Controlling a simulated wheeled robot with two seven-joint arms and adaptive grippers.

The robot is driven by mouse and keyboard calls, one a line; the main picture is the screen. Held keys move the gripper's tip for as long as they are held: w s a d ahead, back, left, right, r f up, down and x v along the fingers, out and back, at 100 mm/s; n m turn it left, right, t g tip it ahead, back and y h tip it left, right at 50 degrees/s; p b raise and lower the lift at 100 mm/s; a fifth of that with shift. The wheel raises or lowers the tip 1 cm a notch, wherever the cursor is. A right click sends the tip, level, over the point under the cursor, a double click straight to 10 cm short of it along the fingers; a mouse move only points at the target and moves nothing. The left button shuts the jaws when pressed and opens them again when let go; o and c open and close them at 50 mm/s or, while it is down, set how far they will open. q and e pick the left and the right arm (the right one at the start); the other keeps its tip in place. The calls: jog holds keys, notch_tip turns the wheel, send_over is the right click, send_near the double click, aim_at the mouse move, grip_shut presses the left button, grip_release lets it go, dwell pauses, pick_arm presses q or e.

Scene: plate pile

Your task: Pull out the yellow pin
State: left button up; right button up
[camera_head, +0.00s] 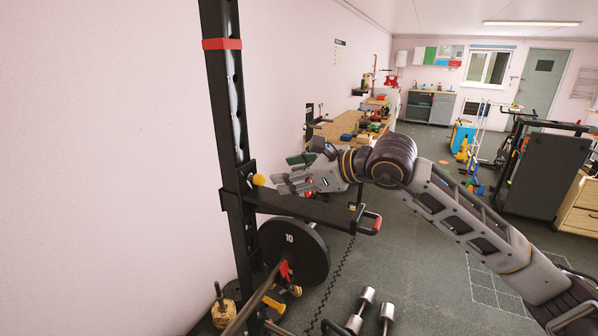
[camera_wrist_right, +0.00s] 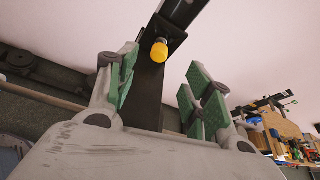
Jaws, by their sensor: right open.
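The yellow pin (camera_head: 259,180) is a round yellow knob on the side of a black upright post (camera_head: 232,130), just above a horizontal black arm (camera_head: 305,207). In the right wrist view the yellow pin (camera_wrist_right: 159,52) sticks out of a black bracket, ahead of and between the fingers. My right gripper (camera_head: 281,181) is to the right of the pin in the head view, pointing left at it. It is open and empty, with green finger pads (camera_wrist_right: 160,90) spread apart. The pin is not touched by the fingers. My left gripper is not in view.
A black weight plate marked 10 (camera_head: 293,252) hangs below the arm. Chrome dumbbells (camera_head: 362,310) lie on the floor. A workbench (camera_head: 345,125) with tools stands along the wall behind. Open grey floor (camera_head: 400,265) lies to the right.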

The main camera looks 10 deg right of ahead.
aim_at(262, 178)
jog(key=p+x, duration=0.2)
jog(key=x, duration=0.6)
jog(key=shift+w+a, duration=0.2)
jog(key=shift+w, duration=0.1)
jog(key=shift+p+x, duration=0.35)
jog(key=shift+x, duration=0.9)
jog(key=shift+s+d+f, duration=0.1)
grip_shut()
